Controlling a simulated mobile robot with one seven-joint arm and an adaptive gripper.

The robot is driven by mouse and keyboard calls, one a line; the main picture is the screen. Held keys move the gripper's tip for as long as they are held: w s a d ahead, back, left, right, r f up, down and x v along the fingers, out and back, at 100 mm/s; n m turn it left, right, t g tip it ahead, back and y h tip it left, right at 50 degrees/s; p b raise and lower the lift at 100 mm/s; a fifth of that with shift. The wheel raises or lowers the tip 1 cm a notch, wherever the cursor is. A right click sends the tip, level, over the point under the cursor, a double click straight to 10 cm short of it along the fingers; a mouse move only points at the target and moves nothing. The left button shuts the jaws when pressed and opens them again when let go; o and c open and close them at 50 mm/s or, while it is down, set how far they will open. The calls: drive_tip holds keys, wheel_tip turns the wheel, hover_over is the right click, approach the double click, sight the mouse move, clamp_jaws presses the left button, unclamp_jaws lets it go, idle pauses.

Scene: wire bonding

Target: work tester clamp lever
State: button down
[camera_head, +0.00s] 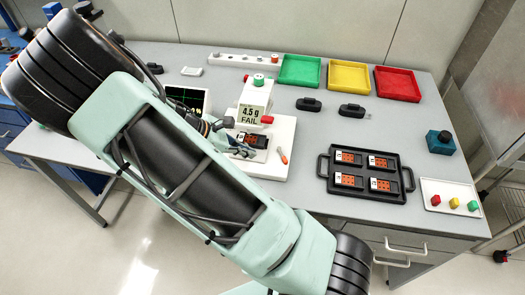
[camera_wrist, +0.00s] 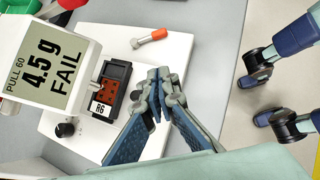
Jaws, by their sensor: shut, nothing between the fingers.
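The tester (camera_head: 257,95) has a white base plate and a display reading 4.5 g FAIL. The display also shows in the wrist view (camera_wrist: 48,62), with PULL 60 on it. The clamp lever (camera_head: 283,156) has an orange handle and lies at the right of the base. In the wrist view the lever (camera_wrist: 152,37) is near the top. A black carrier (camera_wrist: 110,88) with an orange chip and label R6 sits on the base. My gripper (camera_wrist: 158,76) is shut and empty, beside the carrier and apart from the lever. In the head view my gripper (camera_head: 246,150) is partly hidden by my arm.
A black tray (camera_head: 365,195) with several chip carriers lies to the right. Green (camera_head: 299,70), yellow (camera_head: 349,77) and red (camera_head: 397,84) bins stand at the back. A white plate (camera_head: 450,198) holds three coloured knobs. Table space between tester and black tray is clear.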

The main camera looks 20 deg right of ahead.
sight(283, 162)
drive_tip(key=shift+s+d+r+n+h, duration=0.25)
drive_tip(key=shift+s+d+n+h, duration=0.2)
drive_tip(key=shift+d, duration=0.25)
drive_tip(key=p+x, duration=0.1)
drive_tip(key=x, duration=0.8)
drive_tip(key=shift+s+d+f, duration=0.1)
drive_tip(key=shift+d+f, duration=0.15)
drive_tip(key=shift+d, duration=0.05)
